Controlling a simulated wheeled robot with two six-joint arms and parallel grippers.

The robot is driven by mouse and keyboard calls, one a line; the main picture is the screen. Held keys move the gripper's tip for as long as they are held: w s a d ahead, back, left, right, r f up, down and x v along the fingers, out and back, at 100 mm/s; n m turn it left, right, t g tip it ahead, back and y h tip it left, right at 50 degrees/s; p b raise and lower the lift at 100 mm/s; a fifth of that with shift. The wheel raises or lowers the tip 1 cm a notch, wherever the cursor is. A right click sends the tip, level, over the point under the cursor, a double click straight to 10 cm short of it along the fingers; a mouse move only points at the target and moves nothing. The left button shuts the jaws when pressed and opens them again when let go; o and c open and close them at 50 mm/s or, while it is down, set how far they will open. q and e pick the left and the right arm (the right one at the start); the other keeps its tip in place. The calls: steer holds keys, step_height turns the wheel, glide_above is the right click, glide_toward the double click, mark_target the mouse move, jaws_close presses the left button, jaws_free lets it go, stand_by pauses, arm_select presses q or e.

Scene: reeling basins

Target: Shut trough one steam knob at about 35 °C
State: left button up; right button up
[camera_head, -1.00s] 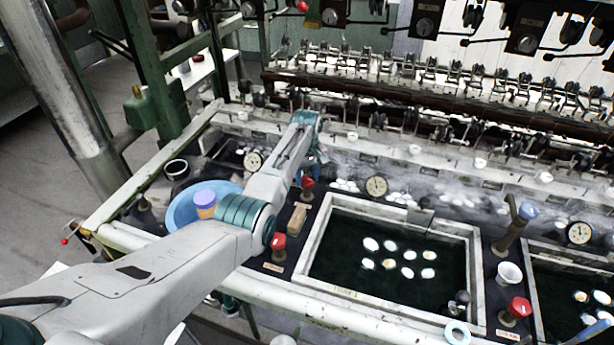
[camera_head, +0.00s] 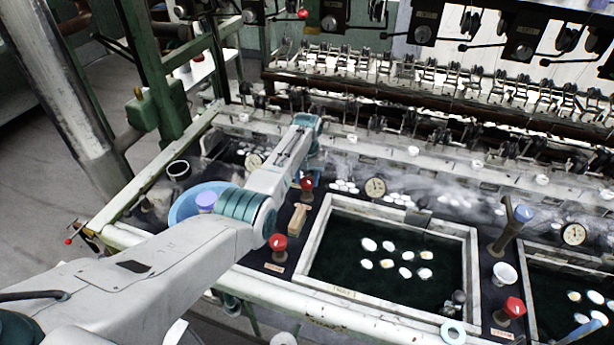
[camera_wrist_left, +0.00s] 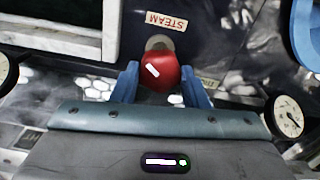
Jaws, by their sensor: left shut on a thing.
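The red steam knob (camera_head: 307,184) stands on the dark strip left of the trough (camera_head: 466,275) with dark water and several white cocoons. My left gripper (camera_wrist_left: 160,84) is shut on this knob. In the wrist view its blue fingers lie on either side of the red knob (camera_wrist_left: 160,72), which has a white mark. A plate reading STEAM (camera_wrist_left: 167,21) is beside it. A round dial (camera_head: 375,188) stands behind the trough; its reading is too small to tell. My arm partly hides the knob's surroundings. My right gripper is not in view.
Another red knob (camera_head: 279,242) stands nearer the front, beside my left arm, and one more (camera_head: 515,308) is at right.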

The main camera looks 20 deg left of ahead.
mark_target(307, 181)
arm_select(q)
steer(key=shift+r+m, duration=0.1)
steer(key=shift+m, duration=0.9)
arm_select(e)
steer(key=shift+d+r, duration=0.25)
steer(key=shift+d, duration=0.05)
arm_select(q)
steer(key=o, duration=1)
steer(key=shift+c, duration=0.2)
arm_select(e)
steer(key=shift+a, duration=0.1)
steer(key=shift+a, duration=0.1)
arm_select(q)
steer(key=shift+r, duration=0.2)
step_height(307, 181, up, 10)
steer(key=b, duration=0.2)
steer(key=shift+r, duration=0.15)
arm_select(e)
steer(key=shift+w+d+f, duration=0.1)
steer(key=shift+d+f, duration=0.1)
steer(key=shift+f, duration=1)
